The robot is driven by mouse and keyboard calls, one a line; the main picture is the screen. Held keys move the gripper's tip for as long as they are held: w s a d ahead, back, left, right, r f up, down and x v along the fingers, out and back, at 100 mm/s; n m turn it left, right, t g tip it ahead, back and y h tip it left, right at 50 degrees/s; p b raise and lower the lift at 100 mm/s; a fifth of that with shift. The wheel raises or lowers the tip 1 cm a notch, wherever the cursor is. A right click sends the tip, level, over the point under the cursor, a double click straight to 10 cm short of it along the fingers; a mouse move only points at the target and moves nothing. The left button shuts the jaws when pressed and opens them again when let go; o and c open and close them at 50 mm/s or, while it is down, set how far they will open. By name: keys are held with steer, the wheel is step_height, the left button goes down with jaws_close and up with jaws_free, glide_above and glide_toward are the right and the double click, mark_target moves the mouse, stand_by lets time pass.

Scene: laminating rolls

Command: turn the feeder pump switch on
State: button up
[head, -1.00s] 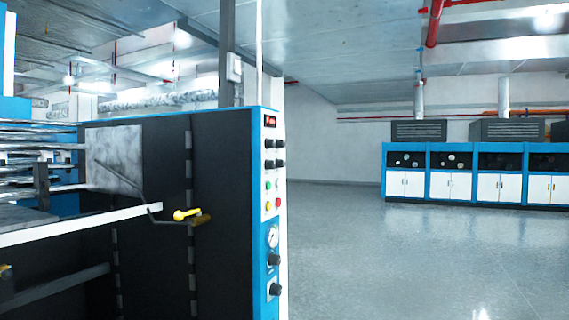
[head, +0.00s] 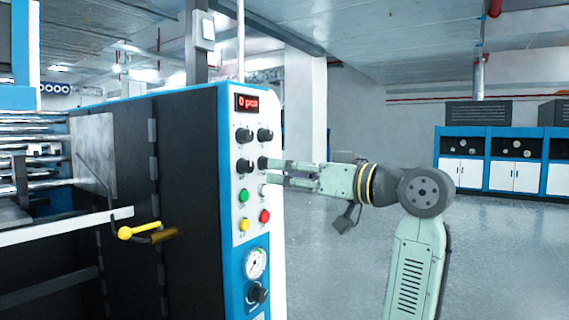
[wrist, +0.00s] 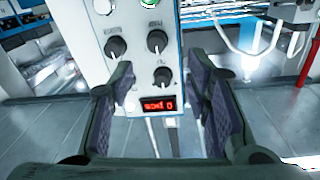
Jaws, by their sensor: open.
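The control panel (head: 232,215) on the machine's near end carries several black rotary switches; their labels are too small to read, so I cannot tell which is the feeder pump switch. In the head view they are upper left (head: 244,135), upper right (head: 265,135), lower left (head: 244,166) and lower right (head: 263,162). My gripper (head: 276,173) is open beside the lower right one, its fingertips near the panel; contact is unclear. In the wrist view, inverted, my gripper (wrist: 163,84) spreads its fingers either side of one black switch (wrist: 162,77) and the red display (wrist: 160,105), holding nothing.
Below the switches are a green button (head: 243,196), a red button (head: 264,216), a yellow button (head: 244,224) and a gauge (head: 256,263). A yellow-handled crank (head: 125,233) sticks out at left. Blue-white cabinets (head: 490,165) stand far back right. Open floor lies between.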

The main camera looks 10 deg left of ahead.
mark_target(250, 167)
steer(key=p+x, duration=0.3)
steer(key=x, duration=0.5)
steer(key=shift+w+a+r+p, duration=0.2)
steer(key=shift+w+a+p, duration=0.1)
steer(key=shift+p, duration=0.1)
steer(key=shift+w+a+f, duration=0.1)
steer(key=shift+w+a, duration=0.15)
steer(key=shift+a, duration=0.1)
jaws_close()
